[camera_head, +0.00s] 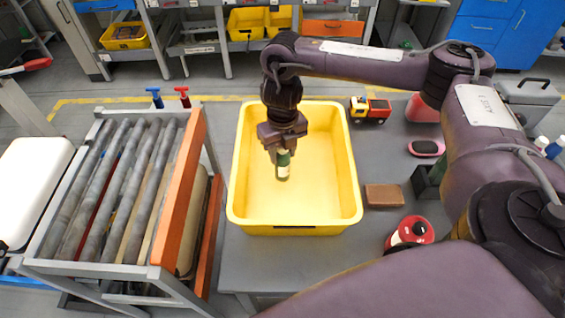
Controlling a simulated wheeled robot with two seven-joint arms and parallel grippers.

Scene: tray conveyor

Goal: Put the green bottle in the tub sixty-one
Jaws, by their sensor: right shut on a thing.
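The green bottle (283,170) is small and dark green with a pale label. It hangs upright below my right gripper (282,151), which is shut on its upper part. The yellow tub (352,207) stands on the grey table, and the bottle is over its inside, within the rim as seen from above. I cannot tell whether the bottle's base touches the tub floor. No number can be read on the tub. The tub looks otherwise empty. My left gripper is not in view.
A roller conveyor (110,190) with an orange side board (183,190) stands left of the table (250,262). Right of the tub lie a brown block (384,196), a toy truck (370,109), a pink-rimmed oval item (426,148) and a red round item (409,233).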

